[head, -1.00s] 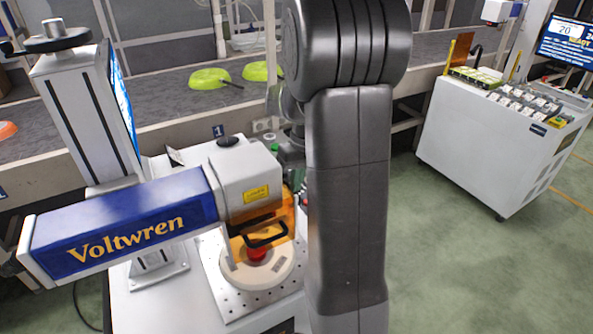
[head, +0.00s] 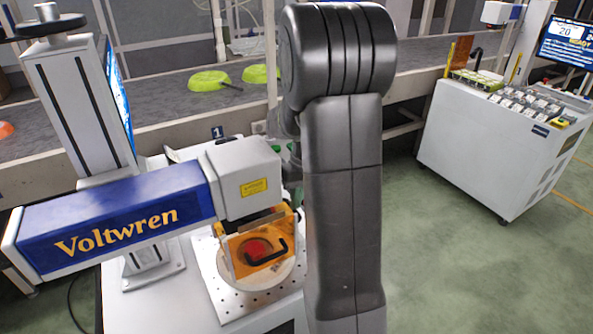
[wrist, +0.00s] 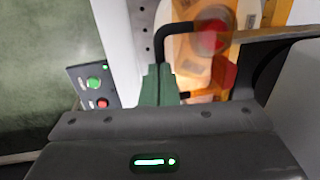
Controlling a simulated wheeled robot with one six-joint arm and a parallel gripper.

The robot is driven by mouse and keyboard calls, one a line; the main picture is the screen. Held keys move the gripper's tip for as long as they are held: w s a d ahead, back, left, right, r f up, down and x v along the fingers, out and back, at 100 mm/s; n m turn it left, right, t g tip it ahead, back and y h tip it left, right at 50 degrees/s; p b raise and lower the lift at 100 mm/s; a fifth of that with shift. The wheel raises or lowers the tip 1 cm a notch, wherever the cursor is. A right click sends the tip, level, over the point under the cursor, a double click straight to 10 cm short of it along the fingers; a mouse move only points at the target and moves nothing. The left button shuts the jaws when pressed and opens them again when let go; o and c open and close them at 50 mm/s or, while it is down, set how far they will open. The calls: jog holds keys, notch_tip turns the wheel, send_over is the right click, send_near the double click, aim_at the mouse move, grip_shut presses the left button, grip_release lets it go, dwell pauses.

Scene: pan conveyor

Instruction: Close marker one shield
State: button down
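Marker one is the blue and white Voltwren machine (head: 120,225). Its orange see-through shield (head: 236,258) hangs under the white head, in front of a round pale fixture with a red part seen through it. I cannot tell whether the shield is fully down. Its black handle (head: 284,254) shows clear of any fingers in the head view. In the wrist view the handle (wrist: 176,29) rises beyond my gripper (wrist: 160,70), whose green fingers look together. The shield (wrist: 192,70) is close past the fingertips.
A button box (wrist: 92,86) with green and red buttons is left of my fingers in the wrist view. A conveyor (head: 160,108) with green pans (head: 208,80) runs behind. A white cart (head: 480,140) stands right, with open green floor between.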

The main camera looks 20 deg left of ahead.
notch_tip(320, 180, up, 14)
jog(key=w+d+p, duration=0.1)
jog(key=w+p, duration=0.1)
jog(key=shift+d+f, duration=0.15)
jog(key=shift+d, duration=0.2)
notch_tip(320, 180, down, 14)
jog(key=s+a+b, duration=0.1)
jog(key=s+b, duration=0.1)
jog(key=shift+a, duration=0.3)
jog(key=shift+d, duration=0.15)
dwell(0.4)
